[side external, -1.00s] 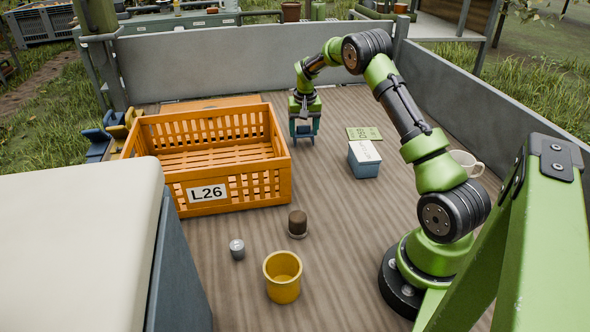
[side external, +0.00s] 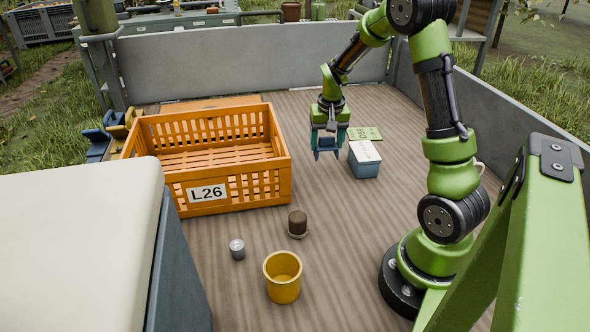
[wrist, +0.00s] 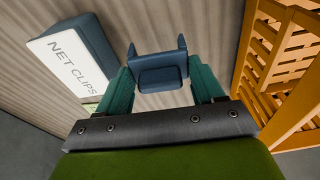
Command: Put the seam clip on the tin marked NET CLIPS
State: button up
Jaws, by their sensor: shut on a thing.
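My gripper (side external: 327,146) is shut on the blue seam clip (side external: 325,153), above the wooden deck and just left of the tin. In the wrist view the seam clip (wrist: 161,72) sits between the two green fingers (wrist: 158,86), with its prongs pointing away from the gripper. The tin marked NET CLIPS (side external: 365,167) is a blue block with a white lettered top, standing on the deck. The tin (wrist: 71,57) also shows at the upper left of the wrist view, apart from the clip.
An orange crate (side external: 235,188) labelled L26 stands to the left. A green card (side external: 365,133) lies behind the tin. A brown cylinder (side external: 298,222), a small grey can (side external: 237,249) and a yellow cup (side external: 283,277) stand nearer the front. A light mug is mostly hidden behind my arm.

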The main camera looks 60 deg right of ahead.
jog(key=shift+s+r, duration=0.25)
jog(key=shift+s, duration=0.1)
jog(key=shift+m, duration=0.3)
jog(key=s+r, duration=0.1)
jog(key=s+d+r, duration=0.1)
jog(key=r, duration=0.1)
jog(key=shift+s+r, duration=0.1)
jog(key=shift+r, duration=0.2)
jog(key=s+a+r+n, duration=0.1)
jog(key=s+a+r, duration=0.15)
jog(key=s, duration=0.55)
jog(key=s+a+r, duration=0.1)
jog(key=s+a, duration=0.3)
jog(key=s, duration=0.4)
send_near(364, 148)
jog(key=shift+f+n, duration=0.15)
jog(key=shift+n, duration=0.15)
jog(key=shift+w+d+f, duration=0.1)
jog(key=shift+d+f, duration=0.05)
jog(key=shift+f, duration=0.75)
jog(key=shift+w+d+f, duration=0.1)
jog(key=shift+f, duration=0.8)
jog(key=shift+f, duration=0.1)
